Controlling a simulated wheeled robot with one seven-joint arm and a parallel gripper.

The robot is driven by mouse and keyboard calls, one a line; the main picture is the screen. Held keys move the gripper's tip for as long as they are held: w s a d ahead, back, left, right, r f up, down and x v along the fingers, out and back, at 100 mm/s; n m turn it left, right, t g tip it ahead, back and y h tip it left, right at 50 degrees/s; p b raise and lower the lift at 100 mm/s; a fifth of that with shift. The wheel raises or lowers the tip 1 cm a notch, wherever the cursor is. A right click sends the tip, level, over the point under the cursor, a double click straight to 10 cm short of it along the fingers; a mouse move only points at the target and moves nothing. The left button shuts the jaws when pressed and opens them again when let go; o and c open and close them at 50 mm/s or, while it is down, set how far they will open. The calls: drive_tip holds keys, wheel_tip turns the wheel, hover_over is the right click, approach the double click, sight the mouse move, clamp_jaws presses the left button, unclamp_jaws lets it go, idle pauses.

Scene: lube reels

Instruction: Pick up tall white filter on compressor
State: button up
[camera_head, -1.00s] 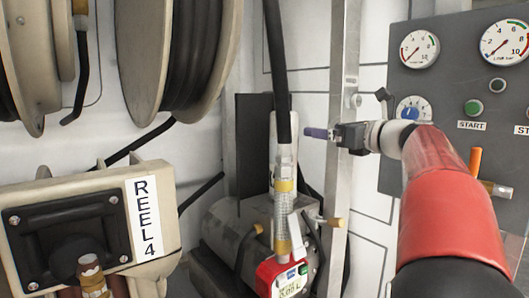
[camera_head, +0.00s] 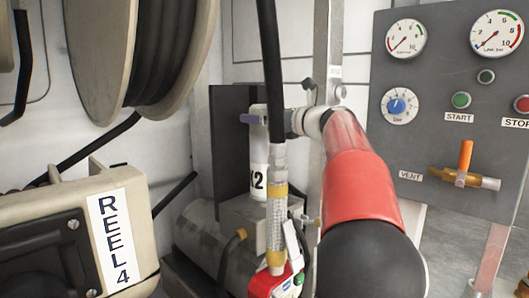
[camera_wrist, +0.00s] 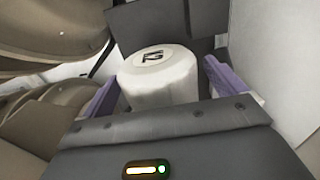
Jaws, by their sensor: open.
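The tall white filter (camera_head: 259,165), marked "K2" or similar, stands upright on the grey compressor (camera_head: 205,245), partly hidden behind the black hose and its fitting. In the wrist view the filter's round white top (camera_wrist: 158,75) lies between the two purple fingers of my gripper (camera_wrist: 160,85). The fingers are apart, one to each side of the filter. In the head view a purple finger of my gripper (camera_head: 253,119) shows at the filter's upper part. The other finger is hidden there. I cannot tell whether either finger touches the filter.
A black hose (camera_head: 268,70) with a red-handled nozzle (camera_head: 270,283) hangs just in front of the filter. A metal post (camera_head: 328,55) stands right of it. The control panel (camera_head: 440,130) is at the right, hose reels (camera_head: 110,50) and the REEL 4 housing (camera_head: 60,245) at the left.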

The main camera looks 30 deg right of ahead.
drive_tip(key=shift+w+a, duration=0.1)
drive_tip(key=shift+w, duration=0.15)
drive_tip(key=c, duration=1.6)
drive_tip(key=shift+c, duration=0.8)
drive_tip(key=shift+r, duration=0.1)
